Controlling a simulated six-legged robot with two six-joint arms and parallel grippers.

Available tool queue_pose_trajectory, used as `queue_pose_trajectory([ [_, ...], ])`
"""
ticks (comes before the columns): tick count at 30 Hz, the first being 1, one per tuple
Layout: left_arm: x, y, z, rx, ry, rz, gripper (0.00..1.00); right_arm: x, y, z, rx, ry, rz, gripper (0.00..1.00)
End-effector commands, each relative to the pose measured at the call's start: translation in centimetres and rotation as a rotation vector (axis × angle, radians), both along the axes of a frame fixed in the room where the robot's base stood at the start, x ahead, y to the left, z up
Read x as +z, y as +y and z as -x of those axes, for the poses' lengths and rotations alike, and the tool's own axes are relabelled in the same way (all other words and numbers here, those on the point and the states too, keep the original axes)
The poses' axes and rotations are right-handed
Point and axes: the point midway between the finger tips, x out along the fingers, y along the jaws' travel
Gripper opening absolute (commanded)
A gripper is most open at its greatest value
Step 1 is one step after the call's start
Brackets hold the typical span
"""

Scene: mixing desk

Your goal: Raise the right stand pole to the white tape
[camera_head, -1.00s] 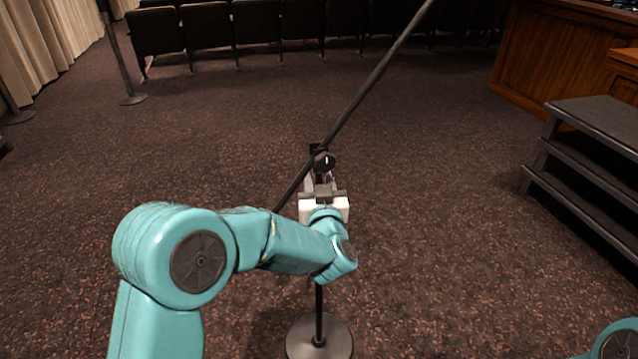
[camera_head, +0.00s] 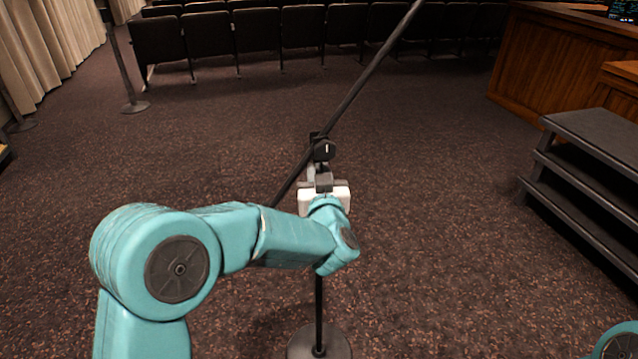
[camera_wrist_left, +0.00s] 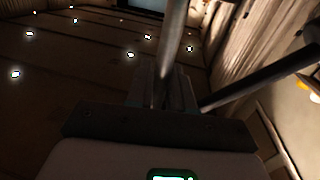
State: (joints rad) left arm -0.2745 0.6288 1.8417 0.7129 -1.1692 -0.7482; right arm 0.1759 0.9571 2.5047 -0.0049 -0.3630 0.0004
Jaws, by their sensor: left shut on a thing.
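The stand has a round dark base (camera_head: 319,343) on the carpet and a thin upright black pole (camera_head: 319,310). A dark clamp with a round knob (camera_head: 323,150) sits at its top and carries a long slanted boom (camera_head: 360,85), rising to the upper right. My left gripper (camera_head: 323,181) is shut on the pole just below the clamp; its fingers partly hide it. In the left wrist view the pole (camera_wrist_left: 172,55) rises from the fingers (camera_wrist_left: 150,85), with the boom (camera_wrist_left: 260,77) slanting right. I cannot make out white tape. My right gripper is out of view.
Dark steps (camera_head: 590,150) stand at the right, before a wooden desk (camera_head: 545,55). A row of dark seats (camera_head: 260,38) lines the back. A post (camera_head: 122,65) stands at the left by the curtains. The carpet around the stand is clear.

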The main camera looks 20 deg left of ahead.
Motion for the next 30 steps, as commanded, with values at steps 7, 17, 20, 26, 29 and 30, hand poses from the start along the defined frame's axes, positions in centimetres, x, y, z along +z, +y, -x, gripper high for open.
queue_pose_trajectory([
  [7, 2.7, 0.1, -0.1, 0.003, -0.023, -0.004, 0.0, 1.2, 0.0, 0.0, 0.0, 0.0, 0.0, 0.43],
  [17, 2.3, 0.0, -0.1, 0.002, -0.015, -0.002, 0.37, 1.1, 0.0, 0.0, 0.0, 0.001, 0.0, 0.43],
  [20, 2.2, 0.0, 0.0, 0.001, -0.012, -0.002, 0.37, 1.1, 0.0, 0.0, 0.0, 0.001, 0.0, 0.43],
  [26, 2.1, -0.6, 1.1, -0.003, -0.009, -0.002, 0.37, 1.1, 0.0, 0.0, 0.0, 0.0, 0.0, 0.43],
  [29, 2.1, -1.4, 2.9, -0.003, -0.009, -0.002, 0.37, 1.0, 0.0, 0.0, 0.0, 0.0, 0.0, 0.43],
  [30, 2.1, -1.8, 3.9, -0.005, -0.009, -0.003, 0.37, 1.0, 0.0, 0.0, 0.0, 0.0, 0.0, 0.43],
])
